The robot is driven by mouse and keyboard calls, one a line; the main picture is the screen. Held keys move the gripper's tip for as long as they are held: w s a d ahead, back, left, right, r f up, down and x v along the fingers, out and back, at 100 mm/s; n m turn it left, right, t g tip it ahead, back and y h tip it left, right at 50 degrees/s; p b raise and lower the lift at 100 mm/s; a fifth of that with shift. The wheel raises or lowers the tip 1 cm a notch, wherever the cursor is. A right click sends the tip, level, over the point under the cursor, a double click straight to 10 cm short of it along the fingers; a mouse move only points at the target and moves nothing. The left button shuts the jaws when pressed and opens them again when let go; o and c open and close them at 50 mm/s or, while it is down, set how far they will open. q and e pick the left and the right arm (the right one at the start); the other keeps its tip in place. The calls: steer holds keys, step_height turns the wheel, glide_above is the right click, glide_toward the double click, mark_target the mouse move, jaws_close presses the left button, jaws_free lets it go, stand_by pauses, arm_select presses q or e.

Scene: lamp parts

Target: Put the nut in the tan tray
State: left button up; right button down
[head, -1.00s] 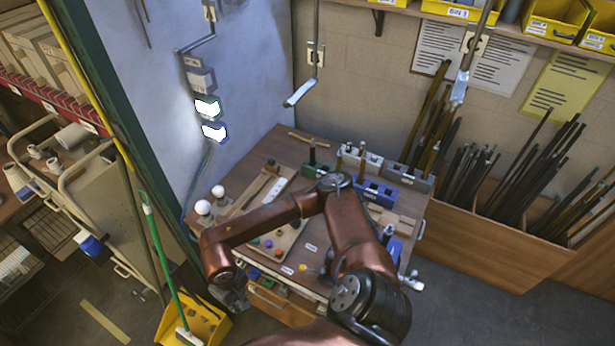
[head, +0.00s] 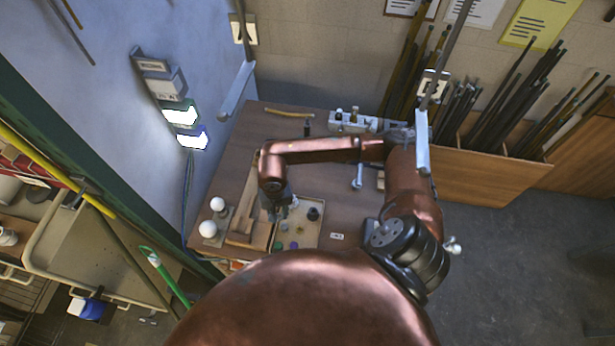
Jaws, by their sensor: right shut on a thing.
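My right gripper (head: 277,212) points down at the left edge of a shallow tan tray (head: 306,231). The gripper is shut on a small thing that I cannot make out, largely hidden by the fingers. No nut can be clearly picked out in this view. The tray holds a dark round part (head: 313,214) and several small coloured pieces near its front edge. I cannot tell whether the fingertips are over the tray or just beside it. My left gripper is not in view.
Two white bulbs (head: 213,216) stand left of a wooden board (head: 243,222). A grey block with upright parts (head: 352,121) stands at the back of the brown table (head: 225,178). Hanging rods (head: 237,90) come down near the table's back.

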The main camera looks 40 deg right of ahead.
arm_select(q)
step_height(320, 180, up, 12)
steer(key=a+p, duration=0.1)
steer(key=p, duration=0.9)
arm_select(e)
steer(key=d+r+m, duration=0.5)
steer(key=d+m, duration=0.7)
steer(key=m, duration=0.6)
steer(key=shift+m, duration=0.3)
step_height(320, 180, down, 10)
steer(key=b, duration=0.6)
steer(key=shift+w+d+r, duration=0.1)
steer(key=shift+w, duration=0.05)
steer(key=shift+f+b, duration=0.6)
steer(key=shift+b, duration=0.15)
steer(key=shift+f, duration=0.1)
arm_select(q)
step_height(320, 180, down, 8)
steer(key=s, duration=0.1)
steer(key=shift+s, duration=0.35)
